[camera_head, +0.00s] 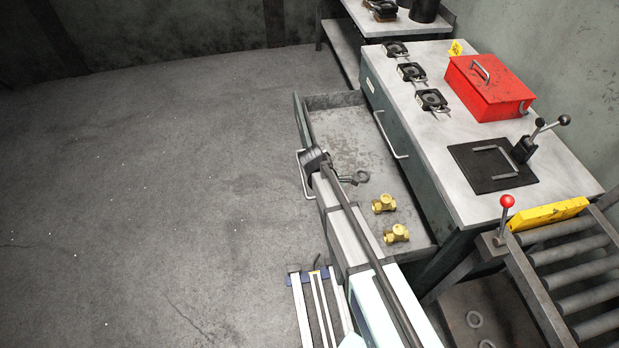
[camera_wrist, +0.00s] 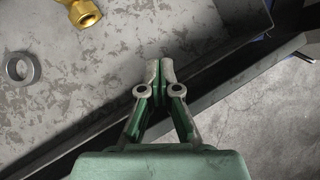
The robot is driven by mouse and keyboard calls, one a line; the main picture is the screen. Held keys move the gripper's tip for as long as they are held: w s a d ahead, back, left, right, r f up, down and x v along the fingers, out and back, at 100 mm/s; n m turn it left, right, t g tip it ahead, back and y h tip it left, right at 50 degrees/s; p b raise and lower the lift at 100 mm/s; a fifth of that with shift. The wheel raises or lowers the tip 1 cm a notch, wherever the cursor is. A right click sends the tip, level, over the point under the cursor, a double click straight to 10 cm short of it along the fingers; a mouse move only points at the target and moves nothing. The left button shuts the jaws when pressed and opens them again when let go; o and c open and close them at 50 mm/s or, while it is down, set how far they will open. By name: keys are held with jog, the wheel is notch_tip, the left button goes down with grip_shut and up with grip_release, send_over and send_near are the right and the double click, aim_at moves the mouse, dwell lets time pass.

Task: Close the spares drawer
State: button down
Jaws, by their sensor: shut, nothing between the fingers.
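The spares drawer (camera_head: 345,130) stands pulled out to the left from the grey-topped cabinet (camera_head: 425,185). Its bar handle (camera_head: 304,178) is on the outer front panel. Inside lie a brass fitting (camera_head: 384,203), another brass fitting (camera_head: 396,234) and a grey ring (camera_head: 361,177). My arm crosses over the drawer in the head view and my gripper cannot be made out clearly there. In the wrist view my gripper (camera_wrist: 160,65) is shut and empty, with its fingers over the drawer beside the front panel (camera_wrist: 205,85). Contact with the panel cannot be told.
On the cabinet top are a red box (camera_head: 489,88), several black clamp-like parts (camera_head: 432,100) and a black plate (camera_head: 493,166) with a lever. A roller conveyor (camera_head: 570,255) stands at the lower right. The floor (camera_head: 170,180) left of the drawer is clear.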

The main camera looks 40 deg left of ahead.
jog(key=s+a+r+n+t+b, duration=0.1)
jog(key=s+a+r+n+t, duration=0.15)
jog(key=a, duration=1.05)
jog(key=s+a+r+n+t+b, duration=0.1)
jog(key=a+r+n+t, duration=0.2)
jog(key=a, duration=1)
jog(key=p, duration=0.3)
send_over(305, 187)
jog(key=shift+y, duration=0.3)
notch_tip(305, 187, down, 7)
jog(key=shift+f, duration=0.1)
jog(key=shift+w+d+f+p, duration=0.1)
jog(key=shift+w+d+p, duration=0.3)
jog(key=shift+w, duration=0.1)
